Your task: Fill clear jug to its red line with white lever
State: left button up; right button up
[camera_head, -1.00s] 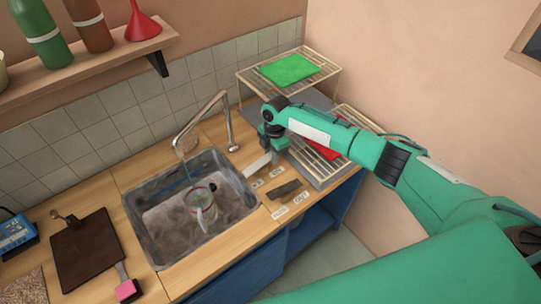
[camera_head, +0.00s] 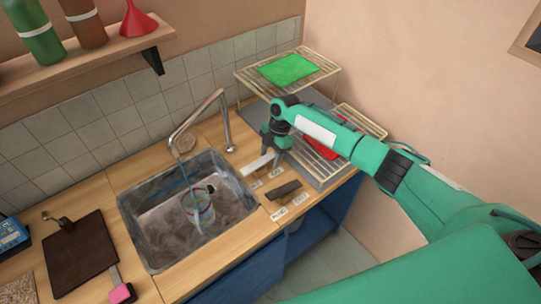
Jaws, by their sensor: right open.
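The clear jug (camera_head: 201,212) stands in the sink below the spout of the tap (camera_head: 196,120). A thin blue stream of water (camera_head: 184,174) comes down from the spout toward it. The jug looks bluish inside; its red line and the exact water level are too small to read. The white lever (camera_head: 257,163) lies on the counter at the sink's right side, in front of a labelled spot. My right gripper (camera_head: 270,152) is open, pointing down just behind and above the white lever's right end; I cannot tell if it touches. My left gripper is not in view.
A dark lever (camera_head: 284,190) with paper labels sits nearer on the counter. A wire rack (camera_head: 325,68) with a green cloth (camera_head: 288,69) stands behind my arm. A dark board (camera_head: 80,255) lies left of the sink (camera_head: 150,258). A shelf (camera_head: 90,57) holds bottles above.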

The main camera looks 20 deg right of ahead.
jog(key=b+v, duration=0.4)
jog(key=v, duration=1)
jog(key=shift+a, duration=0.15)
dwell(4.4)
jog(key=r+t+h, duration=0.1)
jog(key=r+h, duration=0.1)
jog(key=h, duration=0.1)
send_over(267, 157)
notch_tip(267, 157, down, 13)
jog(key=p, duration=0.3)
jog(key=shift+s, duration=0.1)
jog(key=shift+c, duration=0.2)
